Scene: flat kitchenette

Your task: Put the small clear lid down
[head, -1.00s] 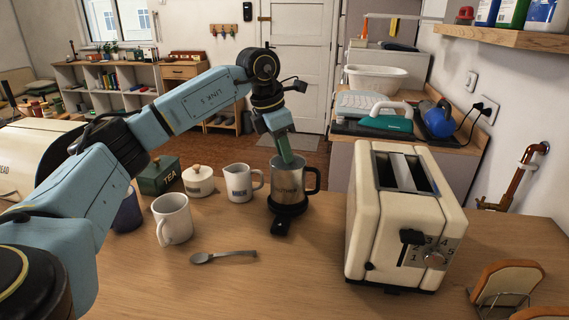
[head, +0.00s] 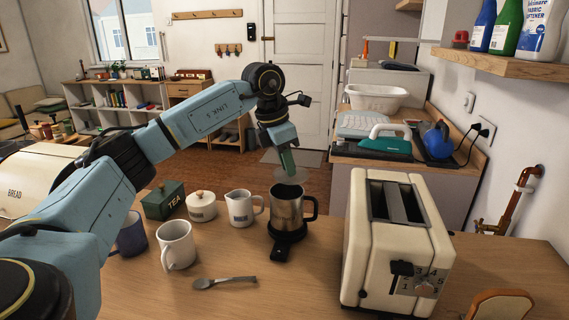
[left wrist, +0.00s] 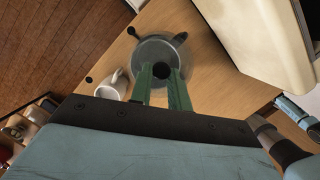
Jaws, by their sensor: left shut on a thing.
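My left gripper (head: 288,166) is shut on the small clear lid (head: 292,177), a thin see-through disc. It holds the lid just above the open top of a metal jug (head: 286,212) with a black handle, apart from its rim. In the left wrist view, the green fingers (left wrist: 161,76) close around the lid's dark knob, and the clear lid (left wrist: 150,48) covers much of the jug below. The jug stands on a black base on the wooden counter (head: 200,262). My right gripper is not in view.
A cream toaster (head: 372,245) stands right of the jug. To the left are a white milk jug (head: 239,208), a lidded sugar pot (head: 200,206), a green tea box (head: 163,199) and a white mug (head: 176,245). A spoon (head: 223,283) lies in front; bare counter surrounds it.

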